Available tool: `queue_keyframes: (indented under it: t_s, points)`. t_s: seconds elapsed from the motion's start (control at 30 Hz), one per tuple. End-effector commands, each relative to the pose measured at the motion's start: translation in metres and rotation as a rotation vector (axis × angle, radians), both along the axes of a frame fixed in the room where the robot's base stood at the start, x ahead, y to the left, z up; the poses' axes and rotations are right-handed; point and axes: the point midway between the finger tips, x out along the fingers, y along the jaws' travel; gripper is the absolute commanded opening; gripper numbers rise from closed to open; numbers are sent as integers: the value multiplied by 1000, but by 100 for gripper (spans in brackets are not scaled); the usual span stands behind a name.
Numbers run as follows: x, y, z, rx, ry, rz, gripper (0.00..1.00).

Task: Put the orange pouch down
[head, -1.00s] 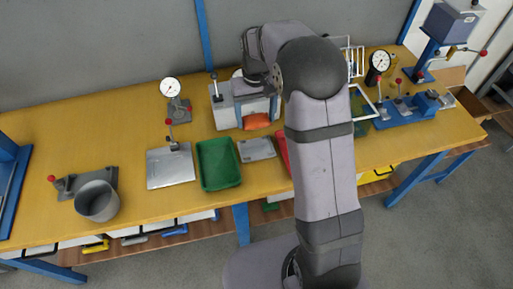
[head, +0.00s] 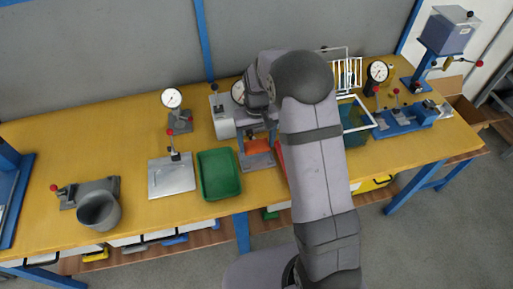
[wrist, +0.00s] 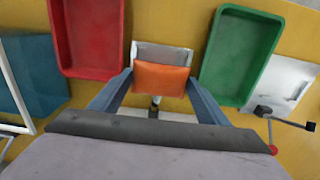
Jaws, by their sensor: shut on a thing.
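The orange pouch (head: 257,147) is held between the fingers of my gripper (head: 257,137). In the wrist view the pouch (wrist: 160,80) spans the gap between the two blue-grey fingers of my gripper (wrist: 161,82). A small grey tray (head: 262,162) lies below the pouch, between the green and red trays. It also shows in the wrist view as a pale grey tray (wrist: 162,53), partly covered by the pouch. I cannot tell whether the pouch touches it.
The green tray (head: 219,175) is left of the grey tray in the head view; the red tray (wrist: 88,35) is on its other side, mostly hidden by my arm there. A machine with a dial (head: 222,122) stands behind. A metal plate fixture (head: 171,178) lies further left.

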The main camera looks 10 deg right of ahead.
Motion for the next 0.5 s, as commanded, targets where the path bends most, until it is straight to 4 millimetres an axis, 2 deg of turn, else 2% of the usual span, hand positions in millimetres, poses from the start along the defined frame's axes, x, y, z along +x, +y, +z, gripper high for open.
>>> queue_keyframes:
  t_s: [0.3,0.5]
  points:
    - [-1,0,-31,0,4,0,48]
    - [0,0,-37,0,1,0,48]
